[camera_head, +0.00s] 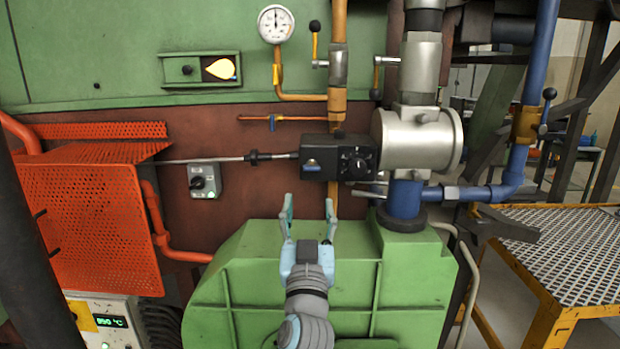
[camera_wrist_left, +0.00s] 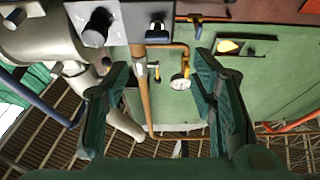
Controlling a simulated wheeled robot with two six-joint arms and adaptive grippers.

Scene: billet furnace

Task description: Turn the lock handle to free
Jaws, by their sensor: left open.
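Which part is the lock handle I cannot tell for sure. In the left wrist view the knob (camera_wrist_left: 98,27) and a small lever-like part (camera_wrist_left: 157,31) show at the top. My left gripper (camera_head: 309,213) is open and empty, fingers pointing up, below the box and apart from it. Its fingers (camera_wrist_left: 160,92) also frame the left wrist view. My right gripper is not in view.
A green housing (camera_head: 240,285) lies below and behind my left arm. A silver cylinder (camera_head: 418,140) and blue pipe (camera_head: 405,198) stand right. An orange perforated guard (camera_head: 85,220) is left. A gauge (camera_head: 276,24) and ball-ended levers (camera_head: 315,28) are above. A small grey switch box (camera_head: 205,181) is on the wall.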

